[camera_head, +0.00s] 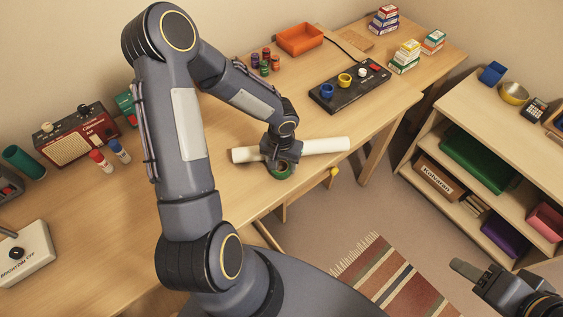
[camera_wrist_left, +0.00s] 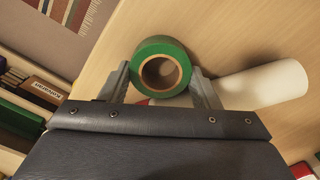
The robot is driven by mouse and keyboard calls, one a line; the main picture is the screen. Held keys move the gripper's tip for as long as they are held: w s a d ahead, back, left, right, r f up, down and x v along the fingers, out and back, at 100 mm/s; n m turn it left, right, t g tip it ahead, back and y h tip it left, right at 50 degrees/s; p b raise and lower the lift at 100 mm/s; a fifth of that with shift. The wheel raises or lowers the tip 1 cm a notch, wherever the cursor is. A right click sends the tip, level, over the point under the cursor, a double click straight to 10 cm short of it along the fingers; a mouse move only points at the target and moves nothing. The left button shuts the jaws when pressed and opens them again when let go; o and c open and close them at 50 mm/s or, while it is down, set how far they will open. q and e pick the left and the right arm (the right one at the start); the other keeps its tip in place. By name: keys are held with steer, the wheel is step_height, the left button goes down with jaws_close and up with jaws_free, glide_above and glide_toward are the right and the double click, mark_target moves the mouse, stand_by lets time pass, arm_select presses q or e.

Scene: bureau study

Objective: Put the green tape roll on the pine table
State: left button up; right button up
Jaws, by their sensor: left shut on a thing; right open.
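The green tape roll (camera_wrist_left: 161,68) shows in the left wrist view between the two fingers of my left gripper (camera_wrist_left: 160,88), which is shut on it. In the head view the tape roll (camera_head: 281,172) shows just under my left gripper (camera_head: 283,160), at the front edge of the pale wooden desk (camera_head: 220,195). I cannot tell whether the roll touches the desk. My right gripper (camera_head: 468,272) is at the lower right of the head view, open and empty, over the floor. I cannot tell which surface is the pine table.
A white paper roll (camera_head: 325,146) lies on the desk behind my left gripper. A black panel (camera_head: 350,88) with coloured cups and an orange tray (camera_head: 299,39) stand further back. A shelf unit (camera_head: 470,125) stands at right. A striped rug (camera_head: 385,280) lies on the floor.

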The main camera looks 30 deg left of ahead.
arm_select(q)
steer(key=o, duration=1)
steer(key=shift+r+p, duration=0.3)
steer(key=shift+p, duration=0.15)
step_height(320, 180, up, 10)
steer(key=r, duration=0.1)
steer(key=s+d+r+t+h, duration=0.1)
steer(key=s+r+t, duration=0.1)
steer(key=s+r, duration=0.2)
steer(key=s+d+r+t+h, duration=0.1)
steer(key=s+d+r, duration=0.1)
steer(key=s+r, duration=0.3)
steer(key=s+d+r+t+h, duration=0.1)
steer(key=s+r+t, duration=0.1)
steer(key=s+r, duration=0.3)
steer(key=shift+s+d+r+m+t+h, duration=0.1)
steer(key=shift+s+m+t+h, duration=0.1)
steer(key=shift+s, duration=0.65)
steer(key=shift+s+d+m+t+h, duration=0.1)
steer(key=shift+s+h, duration=0.1)
steer(key=shift+s, duration=0.65)
